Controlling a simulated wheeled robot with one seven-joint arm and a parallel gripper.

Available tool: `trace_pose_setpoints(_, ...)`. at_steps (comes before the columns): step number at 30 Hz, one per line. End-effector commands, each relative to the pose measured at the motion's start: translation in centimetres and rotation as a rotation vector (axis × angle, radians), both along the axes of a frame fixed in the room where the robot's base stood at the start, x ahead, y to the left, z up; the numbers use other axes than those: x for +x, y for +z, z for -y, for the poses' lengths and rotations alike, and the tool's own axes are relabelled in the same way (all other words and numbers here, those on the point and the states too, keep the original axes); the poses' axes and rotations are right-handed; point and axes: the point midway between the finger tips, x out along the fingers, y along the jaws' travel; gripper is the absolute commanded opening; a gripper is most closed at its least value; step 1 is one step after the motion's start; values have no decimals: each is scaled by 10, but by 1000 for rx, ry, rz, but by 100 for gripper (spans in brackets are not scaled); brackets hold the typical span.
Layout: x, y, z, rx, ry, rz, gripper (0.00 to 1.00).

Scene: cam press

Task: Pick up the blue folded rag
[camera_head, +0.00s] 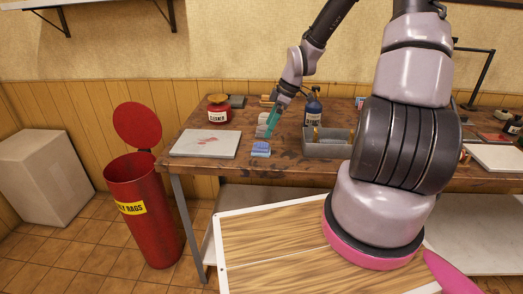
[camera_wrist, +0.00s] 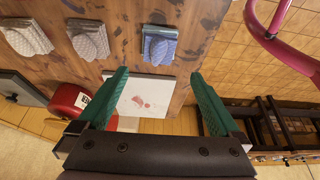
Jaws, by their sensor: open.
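The blue folded rag (camera_head: 260,149) lies near the front edge of the wooden workbench, in front of grey folded rags (camera_head: 262,131). In the wrist view the blue rag (camera_wrist: 160,45) is at the top middle, beyond the fingertips and roughly in line with the gap between them. My gripper (camera_head: 270,124) has teal fingers and is above the bench, slightly behind the blue rag in the head view. In the wrist view my gripper (camera_wrist: 160,74) is open, with nothing between its fingers. The rag is apart from the fingers.
A white board with red smears (camera_head: 206,143) lies left of the rag. A red cleaner can (camera_head: 219,112), a blue bottle (camera_head: 312,108) and a grey divided bin (camera_head: 328,150) stand nearby. A red waste bin (camera_head: 145,230) with raised lid stands left of the bench (camera_head: 285,172).

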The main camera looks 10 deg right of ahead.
Motion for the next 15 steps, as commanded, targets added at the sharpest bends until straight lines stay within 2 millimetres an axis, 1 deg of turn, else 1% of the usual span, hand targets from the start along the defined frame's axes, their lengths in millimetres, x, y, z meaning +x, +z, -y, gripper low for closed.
trace_pose_setpoints(1,0,-9,-5,0,3,-4,100)
trace_pose_setpoints(3,1,-19,-9,0,2,-5,100)
trace_pose_setpoints(6,3,-29,-12,-1,1,-3,100)
trace_pose_setpoints(11,5,-39,-15,-1,0,-4,100)
trace_pose_setpoints(15,9,-59,-21,-1,1,-4,100)
